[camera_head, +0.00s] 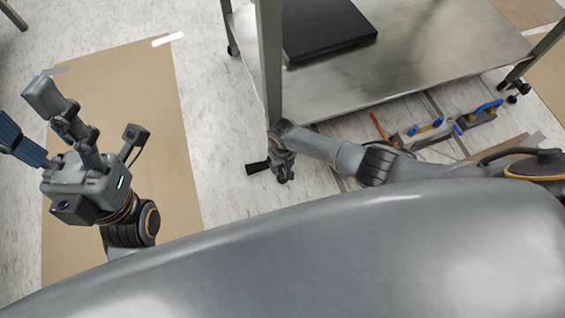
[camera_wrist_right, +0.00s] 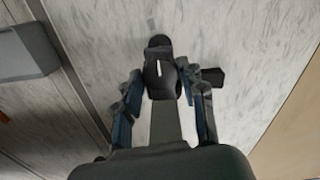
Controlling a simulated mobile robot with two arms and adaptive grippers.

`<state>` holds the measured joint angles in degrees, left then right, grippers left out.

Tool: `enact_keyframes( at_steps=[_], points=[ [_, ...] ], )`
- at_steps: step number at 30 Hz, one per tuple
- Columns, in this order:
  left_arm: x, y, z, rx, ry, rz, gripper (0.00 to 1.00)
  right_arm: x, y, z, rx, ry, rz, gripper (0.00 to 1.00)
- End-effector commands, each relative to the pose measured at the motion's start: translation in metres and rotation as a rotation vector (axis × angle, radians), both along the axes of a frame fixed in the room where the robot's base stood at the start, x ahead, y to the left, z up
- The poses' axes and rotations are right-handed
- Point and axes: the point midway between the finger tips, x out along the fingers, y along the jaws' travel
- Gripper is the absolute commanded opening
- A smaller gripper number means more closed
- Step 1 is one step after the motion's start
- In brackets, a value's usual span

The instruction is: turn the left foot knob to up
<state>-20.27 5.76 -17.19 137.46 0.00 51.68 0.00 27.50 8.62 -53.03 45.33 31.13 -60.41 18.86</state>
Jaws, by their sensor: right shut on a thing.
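A steel cart stands at the top of the head view, and its near left leg (camera_head: 270,60) comes down at my right gripper (camera_head: 283,168). In the right wrist view, that gripper (camera_wrist_right: 161,80) is shut on the dark left foot knob (camera_wrist_right: 159,68), with one finger on each side. The knob carries a short white mark and has a rounded end. A black tab (camera_wrist_right: 212,77) sticks out to the right of the fingers; it also shows in the head view (camera_head: 256,168). My left gripper (camera_head: 35,122) is raised at the left, fingers spread and empty.
The cart's lower steel shelf (camera_head: 430,60) holds a black flat box (camera_head: 325,25). Cardboard (camera_head: 165,120) covers the floor at left. Pale floor (camera_head: 215,130) between cardboard and cart is clear.

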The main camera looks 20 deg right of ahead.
Motion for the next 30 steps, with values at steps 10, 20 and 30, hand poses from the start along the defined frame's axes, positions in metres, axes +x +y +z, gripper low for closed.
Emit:
enact_keyframes(
  at_steps=[10, 20, 30],
  points=[
    [0.0001, -0.0002, 0.0043, 0.001, -0.001, 0.000, 0.56, -0.0007, 0.0002, -0.0001, 0.001, 0.002, 0.330, 0.09],
    [0.0002, -0.0003, 0.0052, 0.001, 0.000, -0.001, 0.56, -0.0005, 0.0000, -0.0004, 0.001, 0.001, 0.643, 0.09],
    [0.0002, -0.0003, 0.0048, 0.001, 0.000, -0.001, 0.56, -0.0003, 0.0003, -0.0005, 0.002, 0.000, 0.967, 0.09]
  ],
)
